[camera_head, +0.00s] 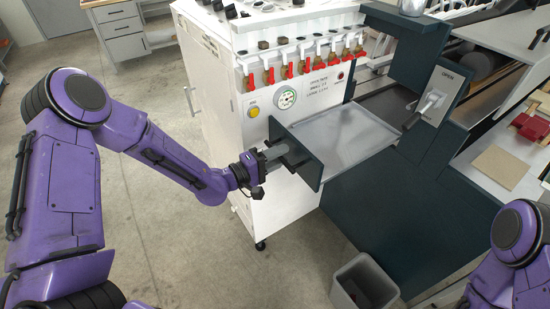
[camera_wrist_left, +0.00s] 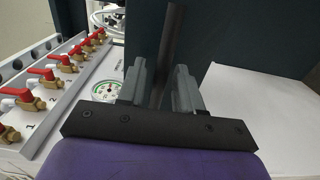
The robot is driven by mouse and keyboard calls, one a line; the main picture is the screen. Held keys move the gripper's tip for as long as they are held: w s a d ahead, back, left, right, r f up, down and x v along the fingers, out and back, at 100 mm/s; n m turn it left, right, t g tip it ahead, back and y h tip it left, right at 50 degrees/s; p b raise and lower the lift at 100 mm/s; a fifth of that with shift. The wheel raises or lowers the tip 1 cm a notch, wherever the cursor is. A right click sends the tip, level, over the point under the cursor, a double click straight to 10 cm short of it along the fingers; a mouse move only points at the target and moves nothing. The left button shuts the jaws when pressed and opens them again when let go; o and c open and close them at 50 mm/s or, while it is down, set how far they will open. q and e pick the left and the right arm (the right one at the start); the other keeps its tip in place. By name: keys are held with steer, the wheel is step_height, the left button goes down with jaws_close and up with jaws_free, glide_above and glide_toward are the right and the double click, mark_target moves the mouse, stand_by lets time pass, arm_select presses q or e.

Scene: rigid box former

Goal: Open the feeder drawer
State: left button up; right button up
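The feeder drawer is a shallow grey metal tray (camera_head: 345,132) with a dark front panel (camera_head: 299,152). In the head view it stands out to the left from the dark machine, with its tray floor bare. My left gripper (camera_head: 276,153) is at the outer face of the front panel. In the left wrist view, the grey fingers (camera_wrist_left: 160,90) lie on both sides of a black bar handle (camera_wrist_left: 171,40), close against it. The dark panel (camera_wrist_left: 228,45) is behind them. My right gripper is out of view; only part of that arm shows at bottom right.
A white cabinet (camera_head: 222,95) with red-handled valves (camera_head: 303,68) and a gauge (camera_head: 286,98) stands right behind the drawer. An OPEN lever plate (camera_head: 440,96) is to the right. A grey bin (camera_head: 364,288) stands below. The floor at left is clear.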

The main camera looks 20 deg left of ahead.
arm_select(q)
steer(key=b+v, duration=0.1)
steer(key=v, duration=0.9)
steer(key=shift+s, duration=0.2)
steer(key=shift+a, duration=0.1)
steer(key=s+a+f+g+y, duration=0.2)
steer(key=a+f+y, duration=0.1)
steer(key=f+y, duration=0.3)
steer(key=s+a+f+g+y, duration=0.25)
steer(key=f+y, duration=0.25)
steer(key=f, duration=0.3)
steer(key=s+f+m+g+y, duration=0.1)
steer(key=s+f+m+g, duration=0.1)
steer(key=s+f, duration=0.4)
steer(key=s+f+m+g+y, duration=0.1)
steer(key=s+f+g, duration=0.3)
steer(key=s, duration=1.1)
step_height(320, 180, down, 3)
steer(key=shift+a+r+m+g+y, duration=0.15)
steer(key=shift+m+g+y, duration=0.25)
steer(key=shift+y, duration=0.2)
